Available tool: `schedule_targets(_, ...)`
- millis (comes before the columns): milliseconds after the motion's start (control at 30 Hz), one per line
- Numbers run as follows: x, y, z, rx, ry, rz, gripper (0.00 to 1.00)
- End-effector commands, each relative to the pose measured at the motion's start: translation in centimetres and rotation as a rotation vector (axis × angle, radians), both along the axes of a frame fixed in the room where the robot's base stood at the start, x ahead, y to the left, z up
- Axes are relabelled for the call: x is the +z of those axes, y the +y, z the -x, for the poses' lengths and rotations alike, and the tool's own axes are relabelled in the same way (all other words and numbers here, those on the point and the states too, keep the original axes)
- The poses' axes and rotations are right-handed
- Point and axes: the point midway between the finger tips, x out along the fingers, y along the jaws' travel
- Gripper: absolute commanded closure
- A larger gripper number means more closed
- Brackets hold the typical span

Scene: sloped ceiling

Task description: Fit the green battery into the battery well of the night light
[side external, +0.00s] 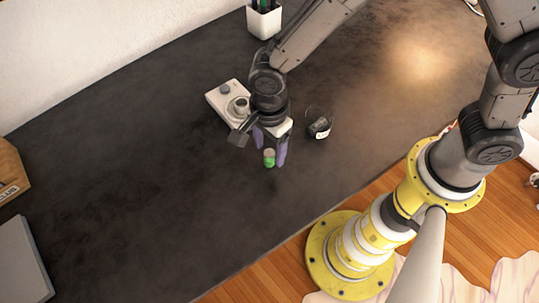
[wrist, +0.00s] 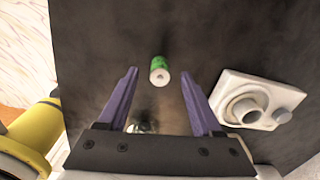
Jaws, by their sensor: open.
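The green battery (side external: 269,158) has a pale end and stands or lies on the dark table; its tilt is hard to tell. The wrist view shows the battery (wrist: 159,70) between and slightly beyond the tips of my open purple fingers, not gripped. My gripper (side external: 270,163) hangs over it in the side view and also shows in the wrist view (wrist: 158,72). The night light (side external: 228,100) is a white block with a round raised part and a grey knob, left of my wrist. It appears right of my fingers in the wrist view (wrist: 255,102). My wrist partly hides it in the side view.
A small dark glass jar with a pale label (side external: 319,124) stands right of my gripper. A white pen cup (side external: 264,20) is at the back. A grey flat object (side external: 22,262) and a wooden box (side external: 10,172) sit at the left edge. The table's front left is clear.

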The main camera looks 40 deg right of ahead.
Motion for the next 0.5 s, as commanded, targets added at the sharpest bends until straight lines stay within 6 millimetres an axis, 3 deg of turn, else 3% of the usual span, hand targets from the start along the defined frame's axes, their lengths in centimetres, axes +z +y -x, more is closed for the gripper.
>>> schedule_targets(100,-0.91,-0.03,0.03,0.0,0.001,0.001,0.33)
schedule_targets(333,-1.02,-0.01,0.01,0.0,-0.001,0.0,0.33)
schedule_targets(500,-1.0,-0.01,0.02,0.0,0.0,0.0,0.62)
